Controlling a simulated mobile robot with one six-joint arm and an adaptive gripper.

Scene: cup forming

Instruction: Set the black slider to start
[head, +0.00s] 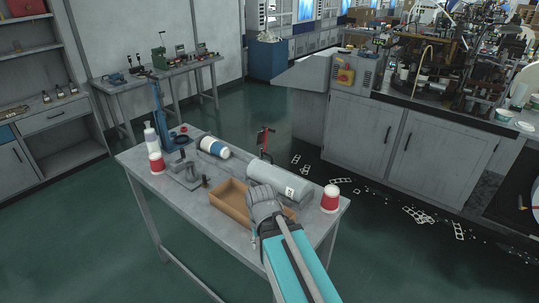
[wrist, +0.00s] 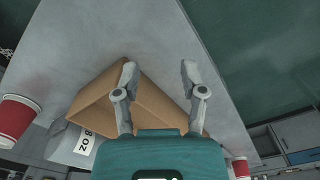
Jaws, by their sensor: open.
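I cannot make out a black slider in either view. A grey control box (head: 352,76) with a yellow panel and a red button (head: 345,75) stands on the cabinet at the upper right in the head view. My gripper (wrist: 159,70) is open in the wrist view, its two fingers apart with nothing between them. It is over the worktable (head: 165,182), by a brown open cardboard box (head: 229,203), well apart from the control box. My arm covers part of the cardboard box in the head view.
Red-and-white cups (head: 330,199) (head: 156,162), a large labelled roll (head: 285,182) and a blue-banded roll (head: 214,147) are on the worktable. A machine (head: 450,65) stands on the grey cabinets (head: 400,130).

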